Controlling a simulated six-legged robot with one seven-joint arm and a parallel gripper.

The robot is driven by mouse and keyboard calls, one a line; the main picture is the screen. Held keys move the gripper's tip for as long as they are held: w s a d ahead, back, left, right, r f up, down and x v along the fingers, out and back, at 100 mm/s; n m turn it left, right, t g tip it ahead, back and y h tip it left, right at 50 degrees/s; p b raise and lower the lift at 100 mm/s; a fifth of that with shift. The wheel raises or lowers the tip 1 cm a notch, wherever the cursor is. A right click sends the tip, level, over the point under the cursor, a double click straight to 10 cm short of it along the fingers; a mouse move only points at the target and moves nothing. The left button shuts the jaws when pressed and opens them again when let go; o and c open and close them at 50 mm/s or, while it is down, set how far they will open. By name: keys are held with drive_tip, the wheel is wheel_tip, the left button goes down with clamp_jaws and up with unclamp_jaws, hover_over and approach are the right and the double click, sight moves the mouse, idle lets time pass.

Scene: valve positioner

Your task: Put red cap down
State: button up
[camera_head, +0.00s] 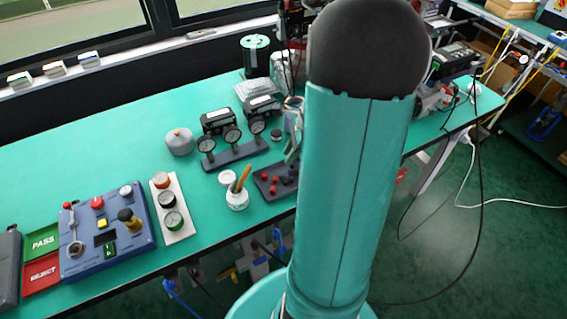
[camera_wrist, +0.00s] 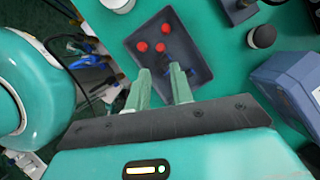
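A dark shallow tray (camera_wrist: 190,50) lies on the green bench and holds several small red caps. In the wrist view one red cap (camera_wrist: 141,46) is at the left, another red cap (camera_wrist: 166,28) is toward the top, and a third red cap (camera_wrist: 160,48) is near the middle. My gripper (camera_wrist: 159,72) points at the tray's near part, its two pale green fingers apart with no red cap between them. In the head view the tray (camera_head: 262,187) is partly hidden behind my arm, and my gripper cannot be made out clearly.
A white jar with brushes (camera_head: 237,198) stands left of the tray. A gauge stand (camera_head: 235,153) is behind it. A blue control box (camera_head: 105,235) and PASS plate (camera_head: 42,243) are at the left. A blue-grey housing (camera_wrist: 288,85) is right of my gripper.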

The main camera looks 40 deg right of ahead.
drive_tip(key=w+a+r+n+h, duration=0.1)
drive_tip(key=a+r+n+h, duration=0.1)
drive_tip(key=a+r+n, duration=1.1)
drive_tip(key=s+a+r+n+t, duration=0.1)
drive_tip(key=s+a+r+n, duration=0.2)
drive_tip(key=a+n, duration=0.3)
drive_tip(key=s+a+r+n+t+h, duration=0.1)
drive_tip(key=s+a+r+n, duration=0.1)
drive_tip(key=s+a+n, duration=0.2)
drive_tip(key=a+n, duration=0.2)
drive_tip(key=a, duration=0.2)
drive_tip(key=shift+a+r+n+t+h, duration=0.15)
drive_tip(key=shift+r+n+t+h, duration=0.15)
drive_tip(key=shift+r+n+t, duration=0.1)
drive_tip(key=shift+s, duration=0.1)
